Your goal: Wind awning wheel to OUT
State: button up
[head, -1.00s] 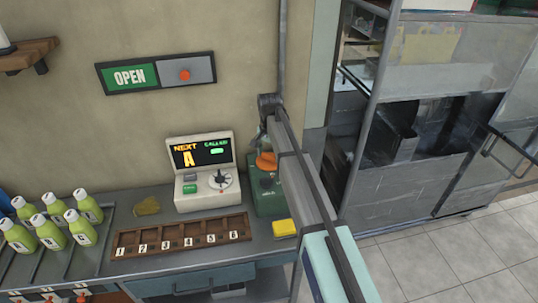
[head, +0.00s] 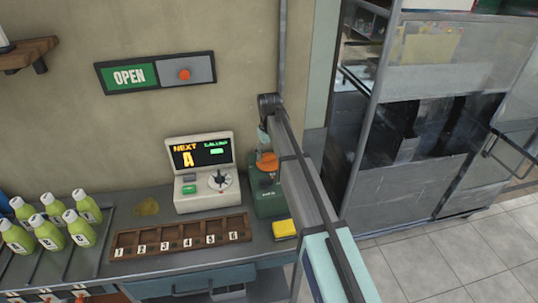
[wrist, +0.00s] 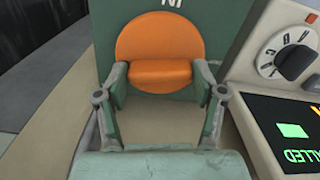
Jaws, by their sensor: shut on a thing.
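The orange awning wheel (head: 267,162) is on the green box (head: 268,201) at the right end of the counter. In the wrist view the wheel (wrist: 160,48) is a round orange disc with a raised bar across its near side. My gripper (wrist: 160,80) is shut on the wheel, one finger on each side of the bar. Upside-down letters reading IN show at the top edge of the green box's face (wrist: 215,25). An OUT mark is not visible. In the head view my arm partly hides the box.
A ticket display (head: 203,172) with a dial stands just left of the green box. A numbered wooden rack (head: 180,239) and a yellow sponge (head: 284,229) lie in front. Several green bottles (head: 50,231) stand at the left. An OPEN sign (head: 130,77) hangs on the wall.

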jog(key=n, duration=0.6)
jog(key=shift+s+f+n, duration=0.15)
jog(key=shift+n, duration=0.15)
jog(key=n, duration=1.2)
jog(key=shift+n+b, duration=0.3)
jog(key=shift+n, duration=0.1)
jog(key=n, duration=0.6)
jog(key=o, duration=1.1)
jog(key=shift+o, duration=0.2)
jog(key=shift+r, duration=0.2)
